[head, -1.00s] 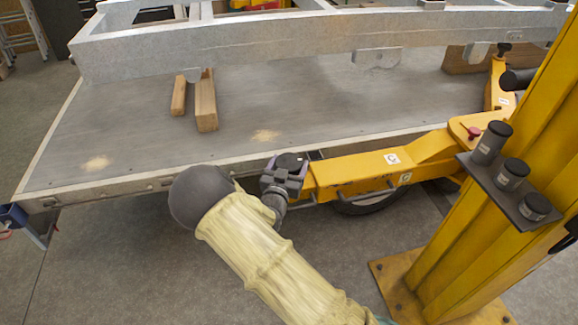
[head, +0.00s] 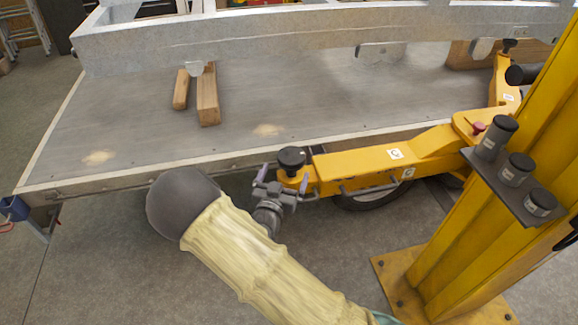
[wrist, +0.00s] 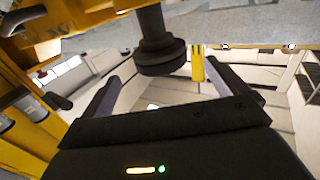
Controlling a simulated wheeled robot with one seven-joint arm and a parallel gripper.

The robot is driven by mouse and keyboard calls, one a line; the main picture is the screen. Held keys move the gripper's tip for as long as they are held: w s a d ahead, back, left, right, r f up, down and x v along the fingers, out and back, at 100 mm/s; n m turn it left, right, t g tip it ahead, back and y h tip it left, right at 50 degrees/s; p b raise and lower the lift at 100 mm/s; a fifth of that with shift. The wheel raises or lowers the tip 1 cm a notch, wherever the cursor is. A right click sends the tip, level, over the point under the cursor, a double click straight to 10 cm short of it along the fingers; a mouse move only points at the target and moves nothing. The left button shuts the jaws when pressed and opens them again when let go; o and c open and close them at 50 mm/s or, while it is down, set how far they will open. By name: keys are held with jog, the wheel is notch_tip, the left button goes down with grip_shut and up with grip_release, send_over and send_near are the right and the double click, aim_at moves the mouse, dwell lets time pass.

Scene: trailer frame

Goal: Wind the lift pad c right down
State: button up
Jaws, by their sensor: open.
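Lift pad c (head: 292,157) is a black round pad on a post at the near end of the yellow lift arm (head: 350,165), which carries a "C" label. It stands above the arm end, beside the trailer deck's edge. My gripper (head: 283,179) is open just in front of the pad, a little lower in the picture, its two fingers spread and empty. In the wrist view, the dark pad (wrist: 160,57) shows between and beyond the open fingers of my gripper (wrist: 168,68). I cannot tell whether either finger touches it.
The grey trailer deck (head: 140,140) lies behind the pad, with wooden blocks (head: 207,98) under a metal frame (head: 300,42). The yellow lift post (head: 480,200) with black adapters on a shelf (head: 520,190) stands at right. The floor at lower left is clear.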

jog(key=b+v, duration=0.1)
jog(key=v, duration=0.9)
jog(key=shift+d, duration=0.1)
jog(key=w+d+r+g+y+p, duration=0.3)
jog(key=d+g+p, duration=0.1)
jog(key=d+g, duration=0.45)
jog(key=s+d+r+n+g+y+p, duration=0.1)
jog(key=s+d+r+g+p, duration=0.3)
jog(key=s+d+r, duration=0.7)
jog(key=shift+s+d+n+g+p, duration=0.3)
jog(key=shift+s+d+n+g, duration=0.6)
jog(key=shift+s+d+g, duration=0.3)
jog(key=shift+w+r, duration=0.1)
jog(key=shift+r, duration=0.05)
